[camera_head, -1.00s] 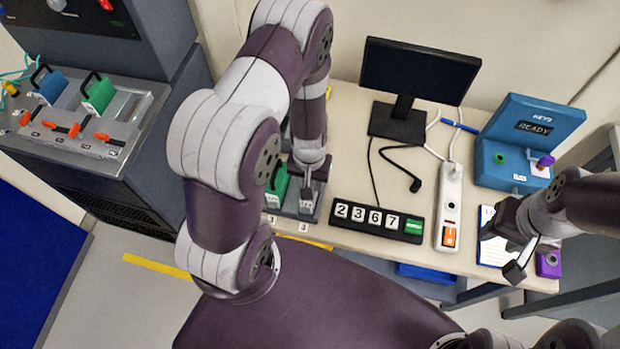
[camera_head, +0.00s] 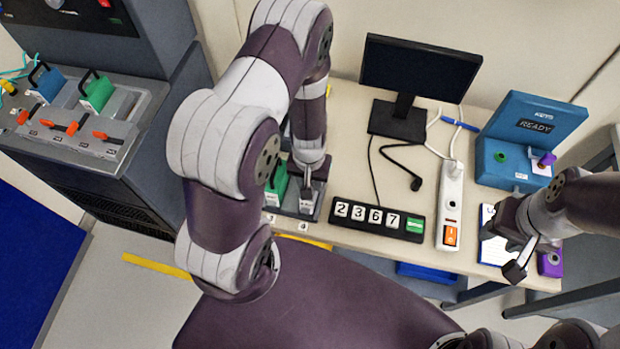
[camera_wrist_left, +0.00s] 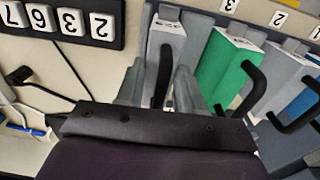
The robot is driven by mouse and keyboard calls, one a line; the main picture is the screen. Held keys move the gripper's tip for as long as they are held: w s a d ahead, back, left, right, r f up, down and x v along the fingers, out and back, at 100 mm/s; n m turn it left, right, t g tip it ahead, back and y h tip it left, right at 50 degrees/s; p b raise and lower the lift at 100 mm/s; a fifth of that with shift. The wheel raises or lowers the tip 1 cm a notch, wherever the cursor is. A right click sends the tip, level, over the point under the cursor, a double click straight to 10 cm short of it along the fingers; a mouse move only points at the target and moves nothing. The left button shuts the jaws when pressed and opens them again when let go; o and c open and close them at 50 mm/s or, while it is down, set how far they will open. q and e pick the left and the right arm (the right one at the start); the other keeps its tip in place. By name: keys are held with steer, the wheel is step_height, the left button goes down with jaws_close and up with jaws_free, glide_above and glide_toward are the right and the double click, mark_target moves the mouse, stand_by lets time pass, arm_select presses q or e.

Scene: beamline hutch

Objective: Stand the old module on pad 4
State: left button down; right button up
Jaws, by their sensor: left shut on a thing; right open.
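My left gripper (camera_wrist_left: 160,90) is shut on the black handle (camera_wrist_left: 162,75) of a grey module (camera_wrist_left: 162,40). The grey module also shows in the head view (camera_head: 307,203), upright at the pad marked 4, at the right end of the row. I cannot tell whether its base rests fully on the pad. A green module (camera_wrist_left: 228,66) stands beside it at the pad marked 3, also partly visible in the head view (camera_head: 277,187). My right gripper (camera_head: 507,250) is open and empty over the right end of the table.
In the wrist view a grey module (camera_wrist_left: 280,75) and a blue one stand farther along the row. A number display (camera_head: 378,220), power strip (camera_head: 449,205), monitor (camera_head: 418,78) and blue key box (camera_head: 525,145) share the table. A rack (camera_head: 90,115) with blue and green modules stands left.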

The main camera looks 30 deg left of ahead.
arm_select(q)
steer(key=c, duration=0.6)
jaws_free()
step_height(320, 180, up, 7)
steer(key=p, duration=0.3)
steer(key=shift+r, duration=0.15)
step_height(320, 180, up, 5)
steer(key=shift+a+r, duration=0.1)
steer(key=shift+r, duration=0.1)
